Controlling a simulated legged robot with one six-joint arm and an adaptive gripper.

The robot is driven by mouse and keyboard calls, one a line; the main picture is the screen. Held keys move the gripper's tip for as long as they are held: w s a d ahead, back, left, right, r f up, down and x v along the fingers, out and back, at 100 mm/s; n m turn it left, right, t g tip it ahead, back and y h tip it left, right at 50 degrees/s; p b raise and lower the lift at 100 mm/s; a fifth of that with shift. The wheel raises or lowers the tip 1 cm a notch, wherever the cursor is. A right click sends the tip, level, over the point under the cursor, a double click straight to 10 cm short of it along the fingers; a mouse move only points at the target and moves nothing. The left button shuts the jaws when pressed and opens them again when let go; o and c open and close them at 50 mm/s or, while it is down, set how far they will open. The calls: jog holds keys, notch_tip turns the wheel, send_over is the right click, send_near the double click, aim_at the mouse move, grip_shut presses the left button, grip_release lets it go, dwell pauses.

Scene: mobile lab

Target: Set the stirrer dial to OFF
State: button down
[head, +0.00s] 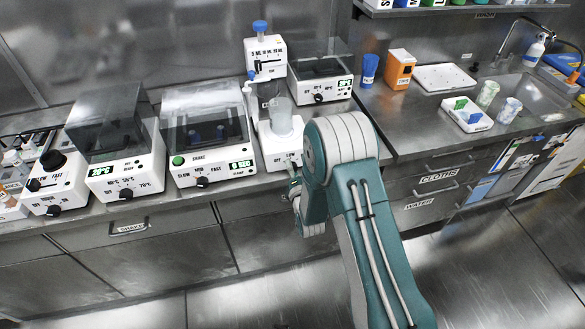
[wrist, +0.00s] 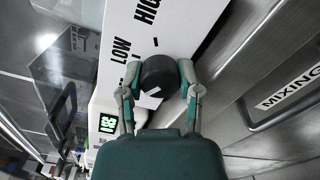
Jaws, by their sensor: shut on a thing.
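The stirrer (head: 283,152) stands on the bench in the head view, a white unit with a beaker on it. Its black dial (wrist: 158,72) fills the middle of the wrist view, with a white pointer mark on its near side. The LOW and HIGH labels (wrist: 122,50) show on the white front panel; I see no OFF label there. My gripper (wrist: 159,78) is shut on the dial, one finger on each side. In the head view my arm hides the dial and most of the gripper.
A shaker (head: 210,140) and other white devices stand left of the stirrer. A drawer handle (wrist: 285,100) and MIXING label lie right of the gripper in the wrist view.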

jog(key=shift+s+a+f+n, duration=0.1)
jog(key=shift+s+f+n, duration=0.05)
jog(key=shift+f+n, duration=0.15)
jog(key=shift+c, duration=1.5)
grip_release()
